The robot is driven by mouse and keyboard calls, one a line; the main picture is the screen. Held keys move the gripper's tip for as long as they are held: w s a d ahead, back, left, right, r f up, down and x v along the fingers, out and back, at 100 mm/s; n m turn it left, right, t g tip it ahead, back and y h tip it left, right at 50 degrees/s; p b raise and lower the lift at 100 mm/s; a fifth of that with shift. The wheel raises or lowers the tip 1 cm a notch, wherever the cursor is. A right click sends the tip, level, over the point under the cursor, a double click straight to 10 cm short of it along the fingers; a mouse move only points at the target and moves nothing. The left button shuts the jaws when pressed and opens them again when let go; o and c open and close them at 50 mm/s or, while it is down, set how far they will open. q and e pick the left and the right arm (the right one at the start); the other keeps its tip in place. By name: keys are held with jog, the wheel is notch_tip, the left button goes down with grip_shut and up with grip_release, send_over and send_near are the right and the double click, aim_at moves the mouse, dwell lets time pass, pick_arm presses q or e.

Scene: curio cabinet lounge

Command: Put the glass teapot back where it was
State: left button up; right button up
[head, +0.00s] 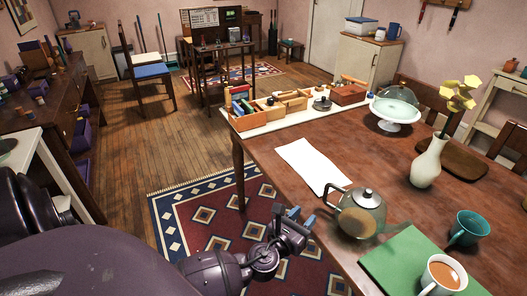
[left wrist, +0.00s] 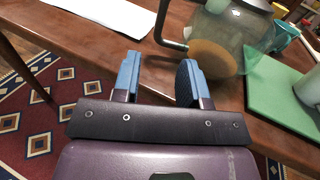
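The glass teapot (head: 365,208) stands upright on the wooden table (head: 290,150) near its front left edge. It has a greenish glass body, a dark lid and a dark bent handle, with a tan round patch low on its side. My left gripper (head: 301,217) is beside the table edge, just left of the teapot and apart from it. In the left wrist view the blue fingertips of my left gripper (left wrist: 158,80) are spread with nothing between them, and the teapot (left wrist: 225,38) is beyond them. My right gripper is not in view.
A green mat (head: 405,262) with a cup of tea (head: 443,274) lies right of the teapot. A teal cup (head: 468,228), a white vase (head: 428,163) and a domed cake stand (head: 396,108) stand farther off. White paper (head: 312,166) lies behind the teapot.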

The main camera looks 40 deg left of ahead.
pick_arm(q)
jog(key=s+f+n+g, duration=0.3)
jog(key=s+f+n, duration=0.2)
jog(key=s+n, duration=0.6)
jog(key=s+f+n+g+h, duration=0.1)
jog(key=s+f+n+g, duration=0.2)
jog(key=s+n, duration=0.8)
jog(key=shift+s+a+f+n+g, duration=0.15)
jog(key=shift+a+f+n+g, duration=0.6)
jog(key=shift+n, duration=5.25)
jog(key=shift+d+f+t, duration=0.3)
jog(key=shift+d+t, duration=0.05)
